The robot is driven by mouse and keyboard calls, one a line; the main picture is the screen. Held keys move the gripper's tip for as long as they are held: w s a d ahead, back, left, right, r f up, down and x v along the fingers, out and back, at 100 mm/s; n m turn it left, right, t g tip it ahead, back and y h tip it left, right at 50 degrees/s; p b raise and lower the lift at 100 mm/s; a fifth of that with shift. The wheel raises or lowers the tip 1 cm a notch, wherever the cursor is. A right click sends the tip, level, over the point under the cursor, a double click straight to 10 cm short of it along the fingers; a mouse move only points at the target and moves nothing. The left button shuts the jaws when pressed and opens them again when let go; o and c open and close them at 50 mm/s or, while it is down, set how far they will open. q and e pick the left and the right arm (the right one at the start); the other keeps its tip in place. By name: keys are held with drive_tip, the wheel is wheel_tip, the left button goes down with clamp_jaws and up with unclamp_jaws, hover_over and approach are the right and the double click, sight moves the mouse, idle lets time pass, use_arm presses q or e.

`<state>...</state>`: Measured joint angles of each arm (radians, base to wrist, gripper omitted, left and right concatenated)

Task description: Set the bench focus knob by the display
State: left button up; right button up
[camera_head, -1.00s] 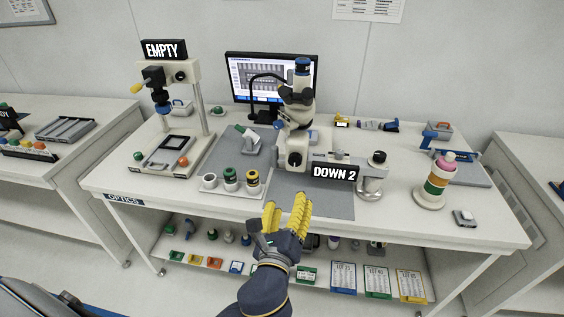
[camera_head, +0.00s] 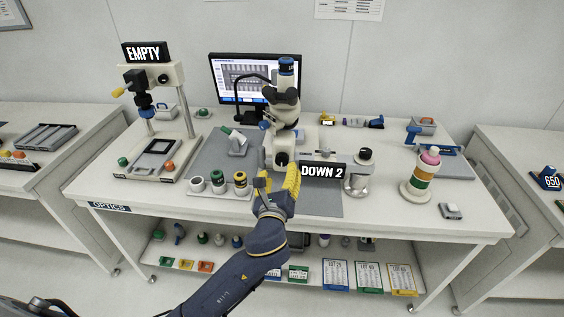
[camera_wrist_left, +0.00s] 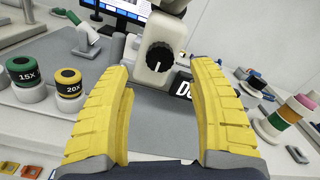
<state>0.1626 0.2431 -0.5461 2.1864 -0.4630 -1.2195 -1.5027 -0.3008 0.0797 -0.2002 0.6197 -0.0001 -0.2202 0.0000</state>
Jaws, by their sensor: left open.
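The black focus knob (camera_wrist_left: 160,57) is on the front of the white microscope base, between my open fingers in the left wrist view, beyond their tips. The microscope (camera_head: 284,110) stands on the grey mat at the bench's middle. A black display reading "DOWN 2" (camera_head: 323,171) stands just right of the microscope base. My left gripper (camera_head: 278,180) is open and empty, in front of the base; it also shows in the left wrist view (camera_wrist_left: 160,85). In the head view my fingers stand close to the knob. My right gripper is not in view.
A stand with an "EMPTY" sign (camera_head: 147,52) is at the left. A round metal post (camera_head: 358,177) and a ring-stack tower (camera_head: 425,172) are at the right. A monitor (camera_head: 240,77) is behind.

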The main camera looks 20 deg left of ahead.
sight(282, 162)
use_arm(q)
drive_tip(key=shift+w+a, duration=0.15)
drive_tip(key=shift+w, duration=0.8)
drive_tip(key=shift+w+a, duration=0.2)
drive_tip(key=shift+w, duration=0.7)
drive_tip(key=shift+w+a, duration=0.15)
drive_tip(key=shift+w, duration=0.8)
clamp_jaws()
